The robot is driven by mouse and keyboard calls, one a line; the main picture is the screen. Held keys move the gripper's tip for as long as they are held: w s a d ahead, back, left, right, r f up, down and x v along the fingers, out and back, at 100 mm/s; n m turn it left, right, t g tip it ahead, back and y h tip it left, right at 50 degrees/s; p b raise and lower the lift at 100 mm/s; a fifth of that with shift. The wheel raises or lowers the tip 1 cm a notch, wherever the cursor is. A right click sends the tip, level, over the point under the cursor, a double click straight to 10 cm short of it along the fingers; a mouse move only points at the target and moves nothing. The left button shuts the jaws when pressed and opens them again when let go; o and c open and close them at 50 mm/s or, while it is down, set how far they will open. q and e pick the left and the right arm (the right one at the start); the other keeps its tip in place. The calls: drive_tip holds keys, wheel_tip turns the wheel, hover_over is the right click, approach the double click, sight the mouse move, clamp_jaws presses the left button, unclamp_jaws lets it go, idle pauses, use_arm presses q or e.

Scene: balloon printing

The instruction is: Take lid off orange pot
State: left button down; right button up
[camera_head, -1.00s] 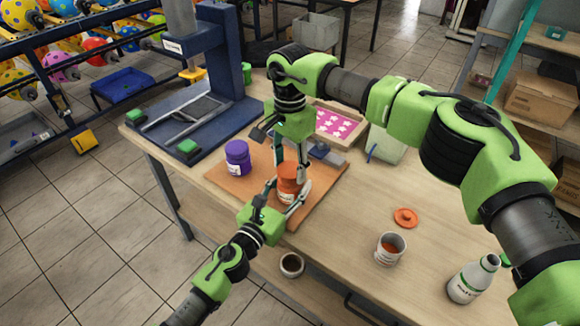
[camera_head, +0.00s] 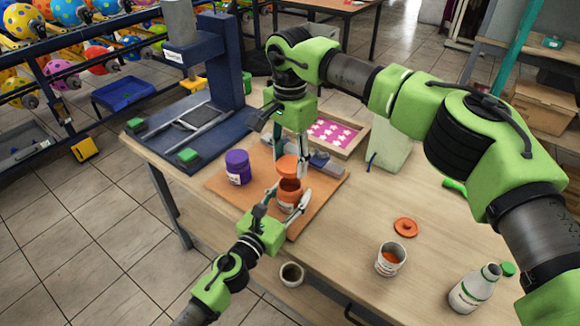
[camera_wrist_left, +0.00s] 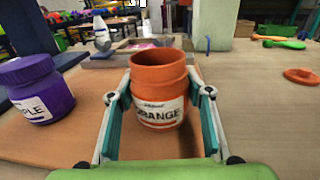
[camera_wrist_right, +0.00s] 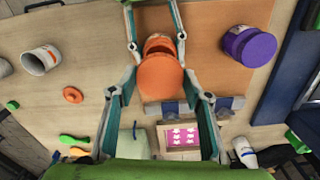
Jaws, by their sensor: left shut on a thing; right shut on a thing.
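The orange pot (camera_head: 289,192) stands upright on the brown board, its top open. Its label reads "ORANGE" in the left wrist view (camera_wrist_left: 160,112). My left gripper (camera_head: 283,205) is shut on the pot's sides from the near side. The orange lid (camera_head: 287,166) is off the pot, just above its rim. My right gripper (camera_head: 289,168) comes from above and is shut on the lid. In the right wrist view the lid (camera_wrist_right: 160,76) covers part of the pot (camera_wrist_right: 158,45). The lid is not seen in the left wrist view.
A purple pot (camera_head: 238,167) stands left on the brown board (camera_head: 225,185). The blue press (camera_head: 225,60) is behind it. A loose orange lid (camera_head: 405,227), an open white pot (camera_head: 390,260) and a white bottle (camera_head: 474,290) are on the right. The table between has free room.

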use_arm(q)
drive_tip(key=c, duration=1)
unclamp_jaws()
